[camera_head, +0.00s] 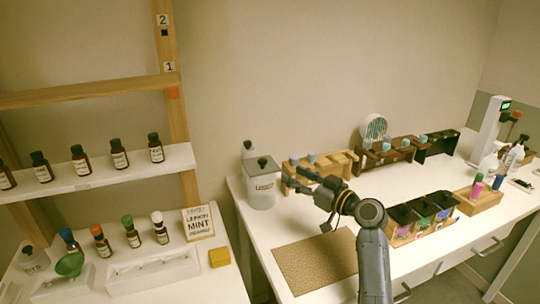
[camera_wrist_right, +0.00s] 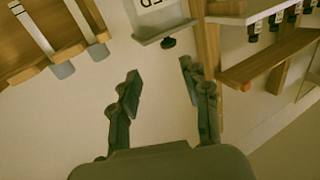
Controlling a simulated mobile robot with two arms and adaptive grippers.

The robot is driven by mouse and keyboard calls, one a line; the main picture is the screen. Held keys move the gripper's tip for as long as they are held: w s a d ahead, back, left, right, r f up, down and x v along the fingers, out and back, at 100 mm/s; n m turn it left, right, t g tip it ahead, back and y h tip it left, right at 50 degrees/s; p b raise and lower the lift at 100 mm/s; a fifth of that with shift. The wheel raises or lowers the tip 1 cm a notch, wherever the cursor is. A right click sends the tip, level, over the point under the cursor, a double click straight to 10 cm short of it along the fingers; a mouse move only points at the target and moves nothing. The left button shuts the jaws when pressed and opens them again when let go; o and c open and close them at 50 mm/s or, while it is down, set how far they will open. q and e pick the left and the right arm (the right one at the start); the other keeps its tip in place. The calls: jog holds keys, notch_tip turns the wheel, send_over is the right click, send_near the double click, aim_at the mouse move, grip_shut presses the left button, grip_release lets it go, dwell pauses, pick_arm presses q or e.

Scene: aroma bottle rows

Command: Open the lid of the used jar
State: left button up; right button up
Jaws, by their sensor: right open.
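The used jar (camera_head: 262,196) is a pale translucent jar with a dark-lettered label. It stands upright at the left end of the white table. Its grey lid (camera_head: 261,164) with a dark knob is on top. In the right wrist view the jar (camera_wrist_right: 155,16) appears upside down at the top, with the lid's knob (camera_wrist_right: 169,42) pointing down. My right gripper (camera_head: 297,180) is open and empty, just right of the jar and apart from it. Its two fingers (camera_wrist_right: 160,70) are spread below the knob in the right wrist view. My left gripper is not in view.
A wooden rack (camera_head: 318,168) with blue-capped items stands close behind my right gripper. A brown mat (camera_head: 316,262) lies in front. A box of dark compartments (camera_head: 422,218) is to the right. Shelves with several bottles and a lemon mint card (camera_head: 198,222) are at left.

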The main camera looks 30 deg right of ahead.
aim_at(263, 160)
jog(key=w+a+p, duration=0.1)
jog(key=w, duration=0.2)
jog(key=w+a, duration=0.1)
jog(key=w, duration=0.2)
jog(key=w+p, duration=0.1)
jog(key=w, duration=0.2)
jog(key=shift+w+a+r+p, duration=0.3)
jog(key=shift+a+r+p, duration=0.05)
jog(key=shift+a+r, duration=0.05)
jog(key=shift+w+a, duration=0.2)
jog(key=shift+w, duration=0.85)
jog(key=shift+w+a+f, duration=0.1)
jog(key=shift+w, duration=0.1)
jog(key=c, duration=0.7)
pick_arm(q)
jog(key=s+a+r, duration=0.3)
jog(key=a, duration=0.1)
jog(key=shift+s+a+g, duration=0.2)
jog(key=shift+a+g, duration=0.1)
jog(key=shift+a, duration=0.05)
pick_arm(e)
grip_shut()
